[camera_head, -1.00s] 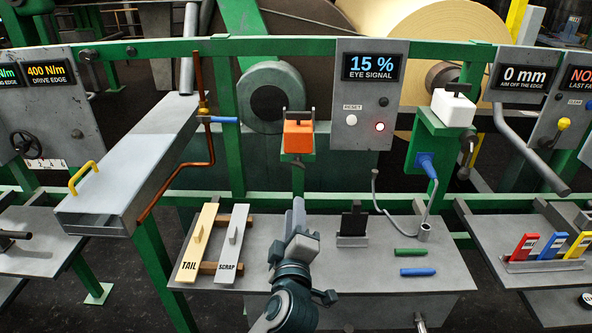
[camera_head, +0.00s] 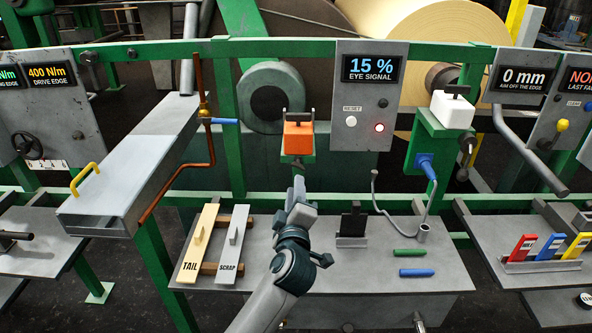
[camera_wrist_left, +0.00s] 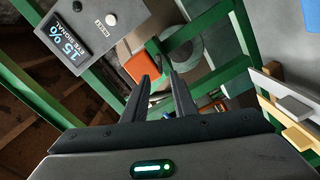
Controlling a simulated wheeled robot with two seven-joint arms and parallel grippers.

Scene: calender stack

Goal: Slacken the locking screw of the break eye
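An orange box (camera_head: 298,138) with a black top piece sits on a green bracket left of the eye signal panel. A white box (camera_head: 453,109) with a black top piece sits on a green bracket right of the panel, with a dark knob (camera_head: 467,145) beside it. No label shows which box is the break eye, and I cannot make out a locking screw. My left gripper (camera_head: 299,190) is below the orange box, apart from it. In the left wrist view its two fingers (camera_wrist_left: 163,75) are spread and empty, with the orange box (camera_wrist_left: 143,66) beyond them. My right gripper is out of view.
The eye signal panel (camera_head: 370,95) reads 15 % and has a lit red button. The table (camera_head: 330,265) below holds TAIL and SCRAP pieces, a black stand (camera_head: 353,220), and green and blue rods. A copper pipe (camera_head: 178,178) runs at the left. A bent grey rod (camera_head: 378,192) stands at the right.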

